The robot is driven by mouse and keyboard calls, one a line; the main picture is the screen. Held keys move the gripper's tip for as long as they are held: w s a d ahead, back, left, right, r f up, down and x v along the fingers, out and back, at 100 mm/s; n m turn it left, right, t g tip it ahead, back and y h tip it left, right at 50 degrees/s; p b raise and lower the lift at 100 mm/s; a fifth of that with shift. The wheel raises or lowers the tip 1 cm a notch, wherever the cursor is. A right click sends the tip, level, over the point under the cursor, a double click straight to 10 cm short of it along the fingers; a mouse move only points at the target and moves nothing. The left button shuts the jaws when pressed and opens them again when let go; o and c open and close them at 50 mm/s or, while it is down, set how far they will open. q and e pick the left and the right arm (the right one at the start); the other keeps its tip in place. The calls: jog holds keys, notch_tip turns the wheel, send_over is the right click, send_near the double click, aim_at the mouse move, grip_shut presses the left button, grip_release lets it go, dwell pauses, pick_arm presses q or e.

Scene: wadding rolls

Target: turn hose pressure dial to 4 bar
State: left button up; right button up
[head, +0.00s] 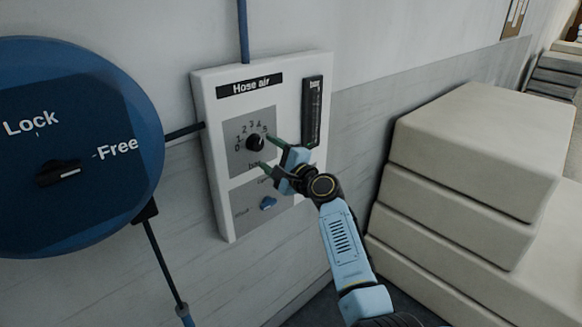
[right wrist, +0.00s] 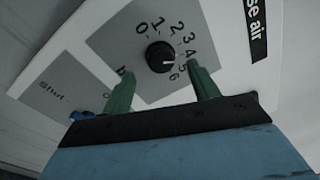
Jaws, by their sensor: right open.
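The black pressure dial (head: 255,142) sits on a grey plate of the white "Hose air" panel (head: 222,190), with numbers around it. In the right wrist view the dial (right wrist: 160,57) shows a small white mark that appears to point toward the 5–6 side; I cannot read it exactly. My right gripper (head: 266,152) is open in front of the panel. In the right wrist view its two green fingers (right wrist: 160,74) stand on either side of the dial, slightly below it, with nothing between them. I cannot tell whether they touch the plate. My left gripper is out of view.
A blue shut-off knob (head: 268,203) is below the dial, and a dark bar gauge (head: 312,112) is at its right. A blue reel disc (head: 95,205) with a Lock/Free knob (head: 58,174) is at left. Stacked cream blocks (head: 470,150) stand at right.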

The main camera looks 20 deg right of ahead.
jog(key=v, duration=0.8)
jog(key=shift+s, duration=0.25)
jog(key=shift+d, duration=0.1)
jog(key=s+a+f+n+g+h+b, duration=0.1)
jog(key=s+f+n+g+b, duration=0.1)
jog(key=f, duration=1.1)
jog(key=s+a+f+n+g+h+b, duration=0.1)
jog(key=s+f+n+g+b, duration=0.15)
jog(key=f, duration=1.05)
jog(key=s+f+n+g+h+b, duration=0.1)
jog(key=s+f+g, duration=0.1)
jog(key=s+f, duration=0.35)
jog(key=s+f+n+g, duration=0.1)
jog(key=s+f+n, duration=0.15)
jog(key=f, duration=0.65)
jog(key=s+f+n+g+h+b, duration=0.1)
jog(key=s+f+g, duration=0.1)
jog(key=s+f, duration=0.35)
jog(key=s+f+n+g+h+b, duration=0.1)
jog(key=s+f+n+g+b, duration=0.4)
jog(key=s+f, duration=1.4)
jog(key=s+d+f+n+g, duration=0.1)
jog(key=s+f+n, duration=0.2)
jog(key=s, duration=0.6)
jog(key=s+d+f+n+g, duration=0.1)
jog(key=s+f+n, duration=0.2)
jog(key=s, duration=0.7)
jog(key=shift+s+d+f+n+h, duration=0.2)
jog(key=shift+f+n+h, duration=0.1)
jog(key=shift+n+h, duration=0.1)
